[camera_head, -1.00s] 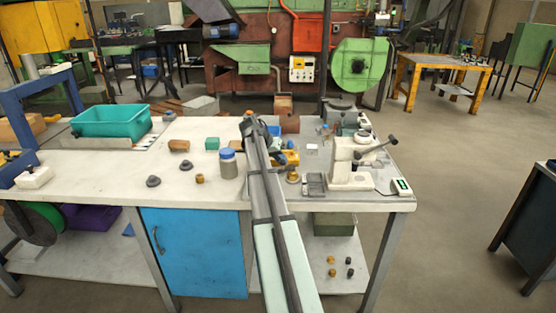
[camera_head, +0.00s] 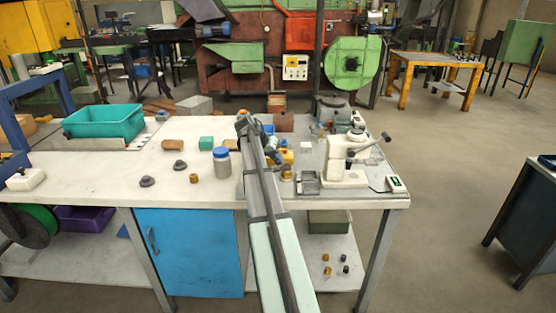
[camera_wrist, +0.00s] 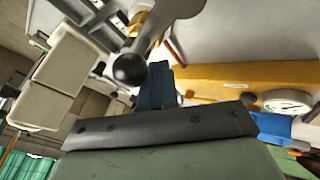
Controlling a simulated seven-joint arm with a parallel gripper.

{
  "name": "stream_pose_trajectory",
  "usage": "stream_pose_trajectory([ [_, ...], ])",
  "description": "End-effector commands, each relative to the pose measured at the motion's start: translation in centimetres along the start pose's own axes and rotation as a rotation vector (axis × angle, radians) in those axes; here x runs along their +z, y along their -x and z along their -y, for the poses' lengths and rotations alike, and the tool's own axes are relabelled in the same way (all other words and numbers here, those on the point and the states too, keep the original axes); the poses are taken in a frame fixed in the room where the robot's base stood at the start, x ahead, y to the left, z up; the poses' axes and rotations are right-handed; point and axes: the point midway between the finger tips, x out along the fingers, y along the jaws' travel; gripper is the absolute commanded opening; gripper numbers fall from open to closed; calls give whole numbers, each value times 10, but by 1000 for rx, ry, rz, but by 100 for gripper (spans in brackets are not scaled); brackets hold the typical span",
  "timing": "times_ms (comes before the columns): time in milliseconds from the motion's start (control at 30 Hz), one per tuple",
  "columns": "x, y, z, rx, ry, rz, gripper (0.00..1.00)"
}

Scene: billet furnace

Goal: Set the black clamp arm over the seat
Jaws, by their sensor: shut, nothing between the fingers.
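My gripper (camera_wrist: 156,72) shows in the wrist view as dark blue fingers beyond a black bar; they look shut and empty. In the head view my arm reaches over the bench and its end is among small parts, so the fingers are hidden there. In the wrist view a metal lever with a black ball knob (camera_wrist: 130,69) lies close beside the fingers.
A white press (camera_head: 345,165) with a dark lever stands right of my arm. A dial gauge (camera_wrist: 287,101) lies by the yellow block. A blue-lidded jar (camera_head: 221,162) and small grey and brown parts stand to the left.

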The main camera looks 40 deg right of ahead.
Motion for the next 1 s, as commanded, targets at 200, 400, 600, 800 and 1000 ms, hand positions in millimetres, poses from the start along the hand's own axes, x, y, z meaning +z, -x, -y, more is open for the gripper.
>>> stream_pose_trajectory([
  [200,-19,0,18,-1,1,-1,0],
  [400,-40,20,35,-2,0,-4,0],
  [600,-57,53,42,-2,0,-3,0],
  [800,-68,76,47,-1,0,-1,0],
  [1000,-73,87,49,-1,0,-2,0],
])
